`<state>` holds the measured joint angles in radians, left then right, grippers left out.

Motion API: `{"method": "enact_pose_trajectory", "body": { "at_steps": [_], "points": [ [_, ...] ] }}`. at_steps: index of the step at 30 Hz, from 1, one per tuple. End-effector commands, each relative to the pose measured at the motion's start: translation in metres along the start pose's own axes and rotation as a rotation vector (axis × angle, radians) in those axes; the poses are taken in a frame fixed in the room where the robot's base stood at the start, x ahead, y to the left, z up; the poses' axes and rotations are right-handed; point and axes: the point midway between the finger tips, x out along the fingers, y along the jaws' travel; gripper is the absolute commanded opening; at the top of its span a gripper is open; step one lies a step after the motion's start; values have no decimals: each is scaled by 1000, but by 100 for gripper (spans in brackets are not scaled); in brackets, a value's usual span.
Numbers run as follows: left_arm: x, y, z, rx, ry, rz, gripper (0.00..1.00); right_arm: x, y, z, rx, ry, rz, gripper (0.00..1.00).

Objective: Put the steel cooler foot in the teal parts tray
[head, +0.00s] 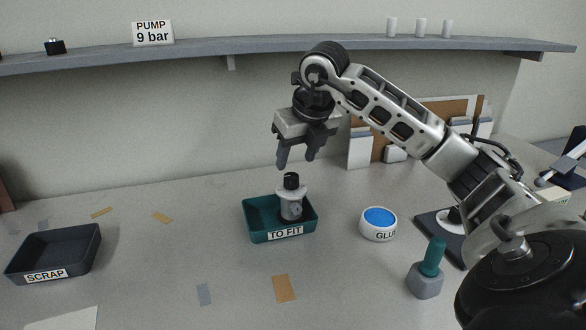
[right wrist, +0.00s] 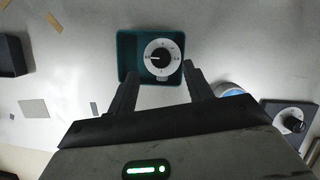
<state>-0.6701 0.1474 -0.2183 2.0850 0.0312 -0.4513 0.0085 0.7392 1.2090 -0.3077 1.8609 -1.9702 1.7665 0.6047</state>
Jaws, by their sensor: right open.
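The teal parts tray (head: 262,238), labelled "TO FIT", stands mid-table; it also shows in the right wrist view (right wrist: 122,60). A pale grey part with a black knob and a marked dial (head: 291,205) stands upright in the tray's right half; its dial shows from above in the right wrist view (right wrist: 165,45). A grey block with a teal post (head: 426,282) stands at the right front. I cannot tell for sure which piece is the steel cooler foot. My right gripper (head: 296,160) is open and empty, just above the knobbed part and apart from it. My left gripper is out of view.
A white "GLUE" tub (head: 377,230) with a blue top stands right of the tray. A dark plate with another knobbed dial part (right wrist: 292,122) lies further right. A dark "SCRAP" tray (head: 82,258) is at the left. Flat scraps lie about; the front middle is otherwise clear.

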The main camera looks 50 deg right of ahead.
Motion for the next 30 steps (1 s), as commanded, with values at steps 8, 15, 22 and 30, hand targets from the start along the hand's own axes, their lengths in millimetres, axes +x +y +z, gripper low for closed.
{"method": "enact_pose_trajectory", "body": {
  "at_steps": [8,15,22,30],
  "points": [
    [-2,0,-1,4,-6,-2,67,-52,0,1,0,-2,1,51],
    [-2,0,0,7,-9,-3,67,-64,0,0,-1,1,0,51],
    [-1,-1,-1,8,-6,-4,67,-63,0,0,0,1,0,51],
    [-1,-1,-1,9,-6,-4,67,-63,0,0,0,1,0,51]
  ]
}}
